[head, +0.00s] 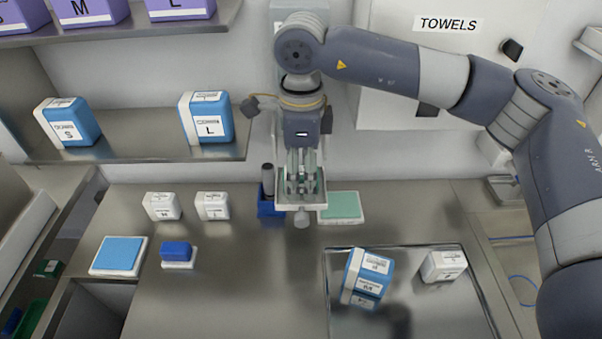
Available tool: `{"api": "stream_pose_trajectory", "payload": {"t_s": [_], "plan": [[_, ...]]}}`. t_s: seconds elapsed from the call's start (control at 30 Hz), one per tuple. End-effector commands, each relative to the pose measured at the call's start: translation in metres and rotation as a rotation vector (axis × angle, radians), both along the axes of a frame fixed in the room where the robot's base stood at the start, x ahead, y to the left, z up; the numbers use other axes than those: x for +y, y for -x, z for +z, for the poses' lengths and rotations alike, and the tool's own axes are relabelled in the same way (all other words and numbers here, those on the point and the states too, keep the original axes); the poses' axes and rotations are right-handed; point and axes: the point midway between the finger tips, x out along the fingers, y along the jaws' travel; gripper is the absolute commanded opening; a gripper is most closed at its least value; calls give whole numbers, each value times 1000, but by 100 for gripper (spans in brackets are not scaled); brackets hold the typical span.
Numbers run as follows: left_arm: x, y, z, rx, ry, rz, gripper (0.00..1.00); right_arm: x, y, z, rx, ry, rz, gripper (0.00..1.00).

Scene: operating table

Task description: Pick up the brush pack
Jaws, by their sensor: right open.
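My right gripper (302,168) points down in the centre of the head view, its fingers open and apart. Its fingertips are at a small pale open-topped tray (316,206). Green pieces (302,187) show in this tray between and around the fingers; they may be the brush pack, but no label is readable and the fingers partly cover them. I cannot tell whether the fingers touch them. My left gripper is not in view.
A blue holder (270,207) with a dark cylinder stands close left of the tray, and a green-topped white pack (342,206) lies close right. A metal tray (460,308) with blue and white packs is front right. The front middle counter (240,290) is clear.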

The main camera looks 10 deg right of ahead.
Motion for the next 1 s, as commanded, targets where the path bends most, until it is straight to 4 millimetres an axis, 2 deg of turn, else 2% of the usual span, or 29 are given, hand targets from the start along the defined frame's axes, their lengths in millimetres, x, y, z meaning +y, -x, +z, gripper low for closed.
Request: {"api": "stream_pose_trajectory", "payload": {"t_s": [0.17, 0.23, 0.37, 0.4, 0.77, 1.0], "plan": [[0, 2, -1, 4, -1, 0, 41, 0, 0, -1, -1, -1, 0, 57], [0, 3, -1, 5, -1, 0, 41, 0, 0, -1, -1, -1, 0, 45], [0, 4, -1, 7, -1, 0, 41, 0, 0, 0, -1, -1, 0, 16], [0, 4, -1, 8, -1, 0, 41, 0, 0, 0, -1, 0, 1, 13], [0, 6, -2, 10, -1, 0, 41, 0, 0, 1, -1, -1, 1, 13], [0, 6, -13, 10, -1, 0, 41, 1, -1, 19, -5, -2, 2, 13]]}}
